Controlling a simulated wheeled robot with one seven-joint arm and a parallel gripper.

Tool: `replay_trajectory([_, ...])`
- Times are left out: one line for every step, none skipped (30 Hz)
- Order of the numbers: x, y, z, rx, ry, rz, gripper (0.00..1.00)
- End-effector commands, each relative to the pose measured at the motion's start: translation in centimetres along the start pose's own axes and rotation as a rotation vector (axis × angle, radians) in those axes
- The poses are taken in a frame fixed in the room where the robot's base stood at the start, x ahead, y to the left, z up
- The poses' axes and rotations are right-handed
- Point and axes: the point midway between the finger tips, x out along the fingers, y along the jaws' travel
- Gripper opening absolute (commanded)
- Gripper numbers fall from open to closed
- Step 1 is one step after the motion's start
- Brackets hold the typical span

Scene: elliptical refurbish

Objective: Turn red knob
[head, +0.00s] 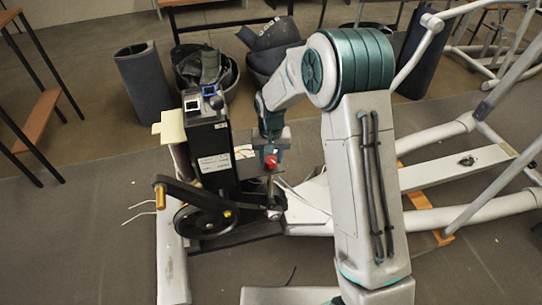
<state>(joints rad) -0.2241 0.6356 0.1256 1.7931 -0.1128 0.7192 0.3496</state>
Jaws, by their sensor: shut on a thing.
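The red knob (270,163) is a small bright red piece on the right side of the black upright housing (209,150) of the elliptical machine. My gripper (270,153) comes down from above, right of the housing, with its tip at the knob. It is shut on the red knob. The fingers are small in this view and partly hidden, so the exact contact is hard to see.
Pale frame tubes (440,130) spread to the right. Bins (205,72) and a dark roll (144,84) stand behind. Grey floor lies open at front left.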

Motion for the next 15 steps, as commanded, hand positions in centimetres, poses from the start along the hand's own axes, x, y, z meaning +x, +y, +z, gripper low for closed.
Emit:
replay_trajectory([-0.10, 0.07, -0.02, -0.042, 0.000, 0.000, 0.14])
replay_trajectory([-0.10, 0.10, -0.02, -0.071, 0.000, 0.000, 0.14])
replay_trajectory([-0.10, 0.09, -0.02, -0.109, 0.000, 0.000, 0.14])
replay_trajectory([-0.11, 0.06, -0.01, -0.137, 0.000, 0.000, 0.14])
replay_trajectory([-0.11, 0.04, -0.01, -0.166, 0.000, 0.000, 0.14])
replay_trajectory([-0.11, 0.04, -0.01, -0.203, 0.000, 0.000, 0.14])
replay_trajectory([-0.12, 0.06, -0.01, -0.231, 0.000, 0.000, 0.14])
replay_trajectory([-0.12, 0.09, -0.01, -0.260, 0.000, 0.000, 0.14])
replay_trajectory([-0.12, 0.09, -0.02, -0.297, 0.000, 0.001, 0.14])
replay_trajectory([-0.12, 0.08, -0.01, -0.326, 0.000, 0.000, 0.14])
replay_trajectory([-0.12, 0.07, 0.00, -0.353, -0.001, 0.000, 0.14])
replay_trajectory([-0.11, 0.07, 0.00, -0.388, -0.001, 0.000, 0.14])
replay_trajectory([-0.11, 0.08, 0.00, -0.414, -0.001, 0.000, 0.14])
replay_trajectory([-0.10, 0.08, 0.00, -0.440, -0.001, 0.001, 0.14])
replay_trajectory([-0.10, 0.08, 0.01, -0.473, -0.001, 0.001, 0.14])
